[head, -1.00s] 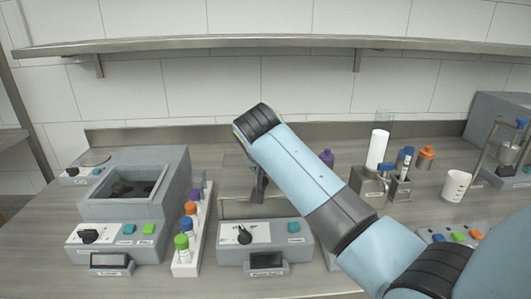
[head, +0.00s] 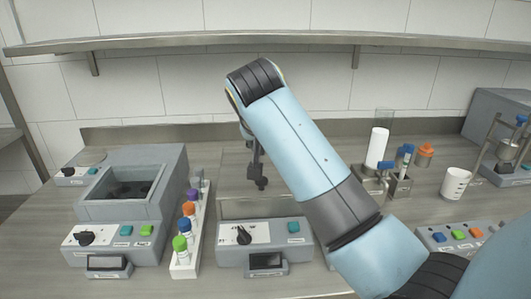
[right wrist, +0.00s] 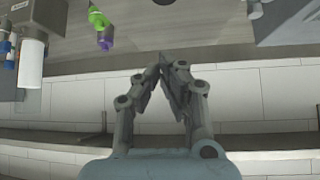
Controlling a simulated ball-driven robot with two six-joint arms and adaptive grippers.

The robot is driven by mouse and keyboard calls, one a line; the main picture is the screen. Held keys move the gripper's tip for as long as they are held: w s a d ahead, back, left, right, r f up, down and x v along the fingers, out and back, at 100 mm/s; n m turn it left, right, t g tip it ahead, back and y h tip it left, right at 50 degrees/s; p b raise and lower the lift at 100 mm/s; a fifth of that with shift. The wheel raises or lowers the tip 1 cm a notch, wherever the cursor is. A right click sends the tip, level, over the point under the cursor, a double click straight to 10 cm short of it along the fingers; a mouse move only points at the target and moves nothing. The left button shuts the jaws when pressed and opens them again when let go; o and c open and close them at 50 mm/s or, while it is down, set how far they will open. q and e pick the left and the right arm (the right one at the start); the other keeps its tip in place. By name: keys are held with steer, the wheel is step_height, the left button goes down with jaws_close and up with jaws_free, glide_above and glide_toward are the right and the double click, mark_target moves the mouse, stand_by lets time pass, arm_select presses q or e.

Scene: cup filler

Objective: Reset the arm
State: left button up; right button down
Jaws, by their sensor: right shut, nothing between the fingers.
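My right arm comes in from the lower right in the head view, and its light blue links cross the middle of the picture. My right gripper (head: 262,184) hangs from the arm's far end, above the middle grey machine (head: 265,237). In the right wrist view my right gripper (right wrist: 161,62) has its fingertips together with nothing between them. It touches no object that I can see. My left gripper is not in view.
A rack (head: 187,262) of tubes with coloured caps stands left of the middle machine. A grey machine with an open well (head: 124,188) is at the left. A white cup (head: 456,183) and a button panel (head: 462,236) are at the right. A metal shelf (head: 270,41) runs along the wall.

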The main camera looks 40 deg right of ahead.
steer(key=s+a+f+n+g+y, duration=0.1)
steer(key=s+a+f+n+y, duration=0.15)
steer(key=s, duration=0.75)
steer(key=s+a+f+n+g+y, duration=0.1)
steer(key=s+f+n, duration=0.3)
steer(key=s, duration=0.6)
steer(key=s+a+f+n+g+y, duration=0.1)
steer(key=s+a+f+n, duration=0.15)
steer(key=s, duration=0.75)
step_height(320, 180, down, 31)
steer(key=d+g+b, duration=0.1)
steer(key=d+b, duration=0.2)
steer(key=b, duration=0.4)
arm_select(q)
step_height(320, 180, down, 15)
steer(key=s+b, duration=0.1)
steer(key=b, duration=0.6)
steer(key=shift+b, duration=0.35)
arm_select(e)
steer(key=s+f+g, duration=0.1)
steer(key=s+f, duration=0.9)
steer(key=f, duration=0.3)
steer(key=s+f, duration=1)
steer(key=f, duration=0.3)
steer(key=shift+s+d+m+g, duration=0.15)
steer(key=shift+d+m+g, duration=0.15)
steer(key=shift+d+g, duration=0.1)
